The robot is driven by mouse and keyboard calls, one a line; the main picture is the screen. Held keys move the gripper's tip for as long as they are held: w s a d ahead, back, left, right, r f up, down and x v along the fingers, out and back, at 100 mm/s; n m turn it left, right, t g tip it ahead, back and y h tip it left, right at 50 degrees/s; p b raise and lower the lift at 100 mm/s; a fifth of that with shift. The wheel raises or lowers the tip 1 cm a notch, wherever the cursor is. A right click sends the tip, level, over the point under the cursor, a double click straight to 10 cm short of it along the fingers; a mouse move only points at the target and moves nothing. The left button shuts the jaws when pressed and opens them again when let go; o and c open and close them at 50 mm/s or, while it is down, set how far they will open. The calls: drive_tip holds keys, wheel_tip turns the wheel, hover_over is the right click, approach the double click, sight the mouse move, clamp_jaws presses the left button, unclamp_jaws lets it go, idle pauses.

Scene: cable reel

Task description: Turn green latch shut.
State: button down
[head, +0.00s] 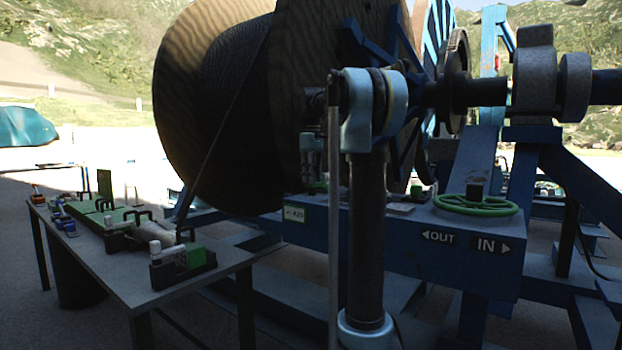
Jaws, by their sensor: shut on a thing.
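My gripper (315,186) points down just left of my upright arm link, over the left end of the blue frame's control box. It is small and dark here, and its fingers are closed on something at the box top. A small bit of green, seemingly the green latch (325,178), shows at the fingertips. Most of it is hidden by the fingers and my arm, so its angle cannot be told.
A blue control box (375,245) bears a green handwheel (476,206) above OUT and IN labels. A large wooden cable reel (215,110) stands behind. A grey table (110,265) with several green and white parts is at left.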

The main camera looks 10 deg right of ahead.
drive_tip(key=shift+w, duration=0.1)
drive_tip(key=c, duration=1.4)
unclamp_jaws()
drive_tip(key=shift+o, duration=0.2)
wheel_tip(320, 180, up, 12)
